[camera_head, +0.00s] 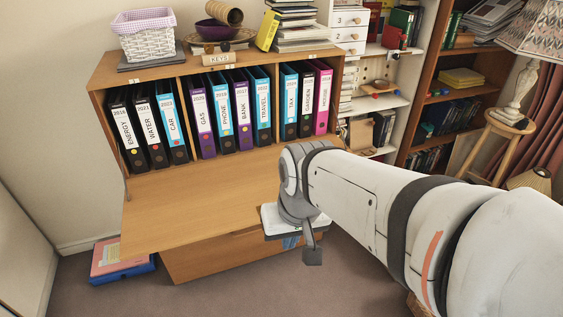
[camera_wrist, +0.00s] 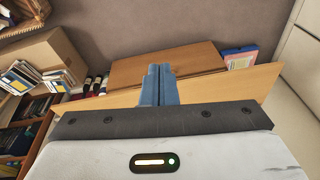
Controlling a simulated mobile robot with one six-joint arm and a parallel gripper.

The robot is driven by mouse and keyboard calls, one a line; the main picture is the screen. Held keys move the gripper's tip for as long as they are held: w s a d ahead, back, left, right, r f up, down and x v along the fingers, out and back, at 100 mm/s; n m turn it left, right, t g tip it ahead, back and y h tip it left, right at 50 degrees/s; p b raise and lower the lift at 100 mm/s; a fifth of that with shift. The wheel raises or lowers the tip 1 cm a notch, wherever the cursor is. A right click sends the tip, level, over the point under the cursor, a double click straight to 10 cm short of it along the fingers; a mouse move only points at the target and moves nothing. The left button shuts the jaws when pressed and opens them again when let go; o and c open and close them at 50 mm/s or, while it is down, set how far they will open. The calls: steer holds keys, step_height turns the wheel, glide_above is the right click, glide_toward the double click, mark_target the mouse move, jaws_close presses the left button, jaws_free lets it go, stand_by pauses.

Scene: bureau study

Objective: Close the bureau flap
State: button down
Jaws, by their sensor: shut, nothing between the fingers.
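The bureau flap (camera_head: 190,205) is a light wood board. It is folded down and open, lying about level below the row of binders in the head view. In the wrist view the flap (camera_wrist: 215,88) crosses behind the fingers as a pale board. My gripper (camera_head: 291,243) is at the flap's front right edge, with its blue fingers low and mostly hidden under the wrist. In the wrist view my gripper's blue fingers (camera_wrist: 158,72) are together with nothing between them. I cannot tell whether they touch the flap.
Several binders (camera_head: 205,122) stand inside the bureau (camera_head: 108,75). A white basket (camera_head: 147,42), bowls and books are on top. Blue and pink box files (camera_head: 120,260) lie on the floor at left. Shelves (camera_head: 440,95) and a stool (camera_head: 505,128) with a lamp stand at right. The flap's top is clear.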

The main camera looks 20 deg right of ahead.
steer(key=w+a+f+m+t+y+b, duration=0.1)
steer(key=w+f+m+y+b, duration=0.35)
steer(key=f+m, duration=0.35)
steer(key=w+a+f+m+t+y+b, duration=0.1)
steer(key=w+f+m+t+y+b, duration=0.2)
steer(key=f+m+b, duration=0.35)
steer(key=w+d+f+m+t+h+b, duration=0.4)
steer(key=d+f+m, duration=0.3)
steer(key=d+m, duration=0.35)
steer(key=w+d+f+m+t+h+b, duration=0.35)
steer(key=d+f+m, duration=0.25)
steer(key=d+m, duration=0.5)
steer(key=w+f+n+b, duration=0.1)
steer(key=w+f, duration=0.2)
steer(key=w, duration=0.6)
steer(key=shift+w+d+r, duration=0.15)
steer(key=shift+r, duration=0.45)
steer(key=shift+w+d+r, duration=0.15)
steer(key=shift+w+r, duration=0.05)
steer(key=shift+r, duration=0.45)
steer(key=shift+w+d+r, duration=0.15)
steer(key=shift+r, duration=0.45)
